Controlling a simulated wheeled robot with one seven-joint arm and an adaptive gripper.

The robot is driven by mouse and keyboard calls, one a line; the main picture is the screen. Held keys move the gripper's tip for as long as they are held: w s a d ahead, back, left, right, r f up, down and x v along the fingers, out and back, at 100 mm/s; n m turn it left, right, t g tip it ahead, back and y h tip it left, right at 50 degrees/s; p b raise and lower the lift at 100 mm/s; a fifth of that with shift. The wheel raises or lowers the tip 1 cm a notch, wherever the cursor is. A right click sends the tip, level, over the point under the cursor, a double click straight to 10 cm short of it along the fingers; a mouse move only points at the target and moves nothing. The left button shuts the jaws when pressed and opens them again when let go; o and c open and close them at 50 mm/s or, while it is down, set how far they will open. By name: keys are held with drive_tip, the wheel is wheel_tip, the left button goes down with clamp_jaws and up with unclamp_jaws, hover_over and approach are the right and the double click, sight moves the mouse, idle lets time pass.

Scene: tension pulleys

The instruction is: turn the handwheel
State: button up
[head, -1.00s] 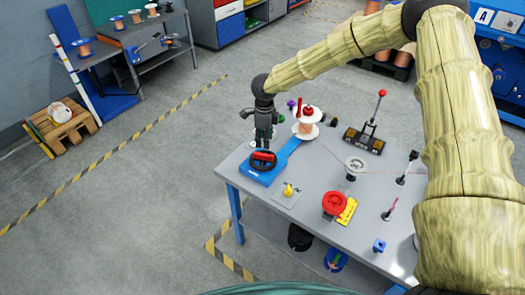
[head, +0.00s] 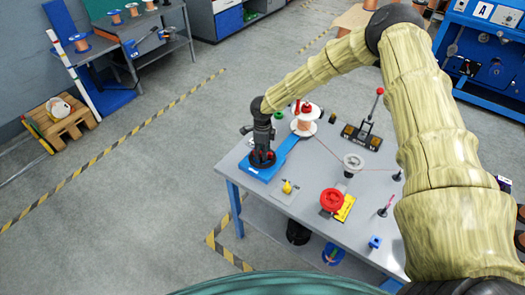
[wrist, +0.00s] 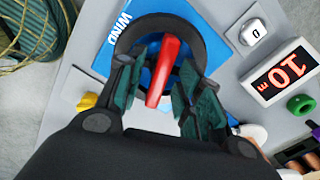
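The handwheel (head: 262,163) is a black ring with a red bar across it, on a blue base (head: 248,172) at the table's left corner. In the wrist view the handwheel's red bar (wrist: 165,62) stands between the fingers, and the base (wrist: 103,62) reads "WIND". My gripper (head: 262,150) is directly over the wheel, pointing down. In the wrist view my gripper (wrist: 165,75) is open, with its fingers on either side of the bar. A gap shows on the left of the bar; the right finger is close, and contact is unclear.
A spool (head: 303,122) with a red top stands behind the wheel, its thin line running to a grey pulley (head: 353,160). A yellow knob (head: 287,187) and a red wheel (head: 332,200) are nearer the front. A "10 m" display (wrist: 282,72) is beside the base.

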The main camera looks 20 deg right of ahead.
drive_tip(key=shift+f, duration=0.1)
clamp_jaws()
drive_tip(key=shift+w+f+m+b, duration=0.15)
drive_tip(key=shift+m+b, duration=0.25)
drive_tip(key=shift+b, duration=0.35)
drive_tip(key=shift+r+m+b, duration=0.2)
drive_tip(key=shift+m+b, duration=0.15)
drive_tip(key=shift+m, duration=0.05)
unclamp_jaws()
drive_tip(key=shift+r, duration=0.1)
wheel_tip(320, 180, up, 12)
